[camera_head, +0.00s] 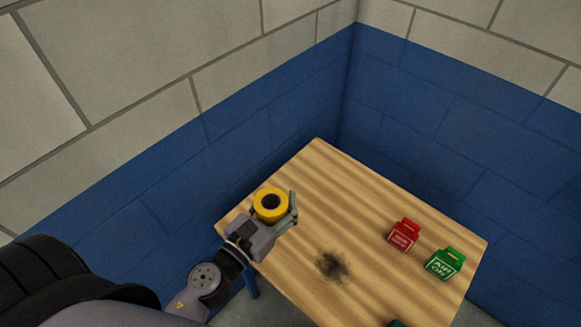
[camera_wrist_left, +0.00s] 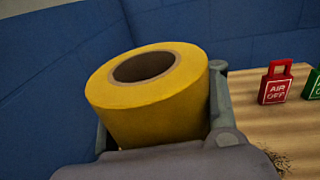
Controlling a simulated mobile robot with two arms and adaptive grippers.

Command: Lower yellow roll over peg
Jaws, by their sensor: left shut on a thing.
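The yellow roll (camera_head: 271,205) has a dark round hole facing up. My left gripper (camera_head: 273,214) is shut on it, with a finger on either side, over the left part of the wooden table. In the left wrist view the roll (camera_wrist_left: 150,105) sits between the grey fingers of my left gripper (camera_wrist_left: 165,125), slightly tilted in the picture. No peg shows in either view; I cannot tell whether one is hidden under the roll or the gripper. My right gripper is not in view.
A red tag (camera_head: 403,235) reading "AIR OFF" and a green tag (camera_head: 445,264) reading "AIR ON" stand at the right of the wooden table (camera_head: 345,195). A dark smudge (camera_head: 331,266) marks the wood. A dark green thing (camera_head: 397,323) is cut off at the bottom edge. Blue walls stand behind.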

